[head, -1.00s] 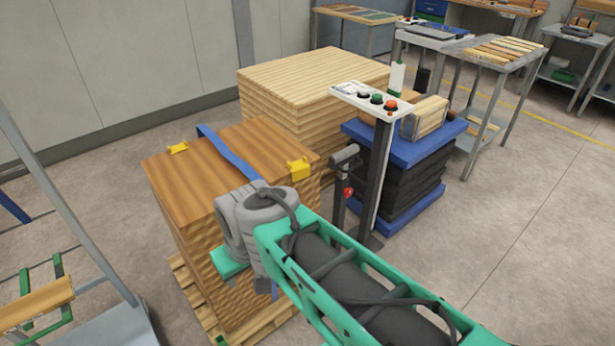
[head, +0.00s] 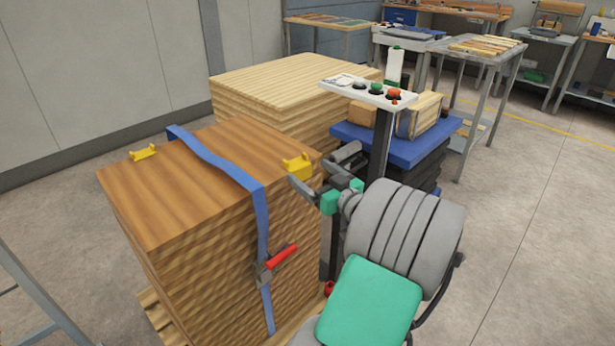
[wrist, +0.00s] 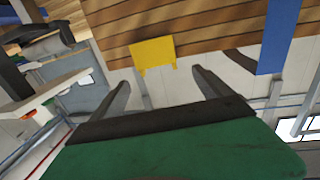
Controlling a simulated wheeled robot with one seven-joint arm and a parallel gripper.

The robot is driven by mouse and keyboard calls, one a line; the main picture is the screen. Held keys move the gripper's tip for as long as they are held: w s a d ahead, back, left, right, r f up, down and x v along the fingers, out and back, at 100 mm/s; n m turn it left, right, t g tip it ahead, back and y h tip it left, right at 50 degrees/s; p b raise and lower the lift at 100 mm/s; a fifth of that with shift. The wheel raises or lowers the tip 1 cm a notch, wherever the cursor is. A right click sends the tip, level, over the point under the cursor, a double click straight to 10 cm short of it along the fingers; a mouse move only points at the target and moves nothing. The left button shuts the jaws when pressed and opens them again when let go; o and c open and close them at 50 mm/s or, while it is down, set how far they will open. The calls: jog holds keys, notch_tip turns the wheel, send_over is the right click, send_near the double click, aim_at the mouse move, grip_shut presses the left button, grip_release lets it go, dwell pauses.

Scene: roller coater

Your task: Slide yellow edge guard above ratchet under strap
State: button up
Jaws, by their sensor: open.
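A blue strap (head: 215,160) runs over the top of a stack of brown boards (head: 180,190) and down its near side, where a ratchet with a red handle (head: 281,256) sits on it. One yellow edge guard (head: 297,166) rests on the top edge, right of the strap and apart from it. My gripper (head: 311,180) is open close to this guard. In the wrist view the guard (wrist: 153,54) shows just beyond and between my open fingers (wrist: 160,92), with the strap (wrist: 283,35) to the right. I cannot tell whether the fingers touch the guard.
A second yellow guard (head: 143,152) sits at the stack's far left edge. A control post with buttons (head: 367,92) stands close to my gripper on the right. A pale board stack (head: 290,85) and a blue lift table (head: 400,145) stand behind. Floor at the right is open.

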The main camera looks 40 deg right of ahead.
aim_at(297, 164)
jog(key=shift+s+d, duration=0.15)
jog(key=w, duration=0.5)
jog(key=w+d, duration=0.1)
jog(key=w, duration=0.1)
jog(key=shift+w, duration=0.4)
jog(key=shift+c, duration=0.2)
